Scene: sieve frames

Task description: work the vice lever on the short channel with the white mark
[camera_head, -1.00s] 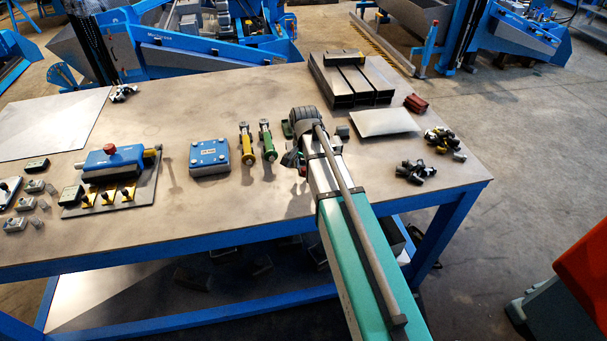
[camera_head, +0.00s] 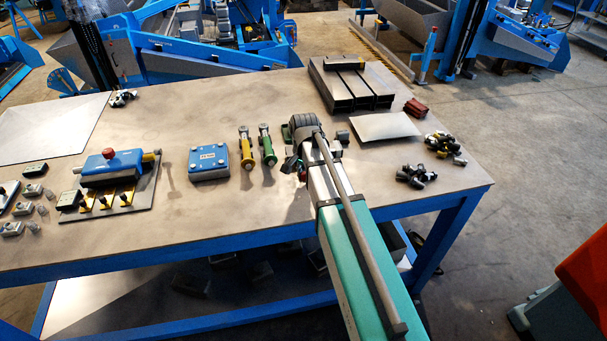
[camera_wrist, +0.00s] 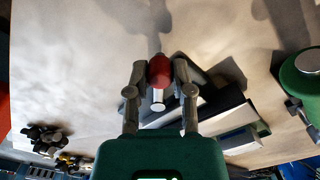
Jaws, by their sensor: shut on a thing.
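My gripper (camera_wrist: 159,76) is shut on a red-ended lever (camera_wrist: 160,68) in the wrist view, one finger on each side of the red part. A pale metal end of the lever shows just below the red. Dark and pale flat-sided parts (camera_wrist: 225,118) lie behind and to the right of the fingers; I cannot tell which is the short channel. In the head view my gripper (camera_head: 294,168) is low over the table, right of the green-and-metal tool, with a little red visible beside it. My wrist hides most of the vice. No white mark can be made out.
On the table (camera_head: 215,90) stand a blue box (camera_head: 209,160) and two upright tools, one yellow (camera_head: 246,150) and one green (camera_head: 267,150), close left of my gripper. Dark channels (camera_head: 350,82) lie behind. Black fittings (camera_head: 415,175) lie to the right.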

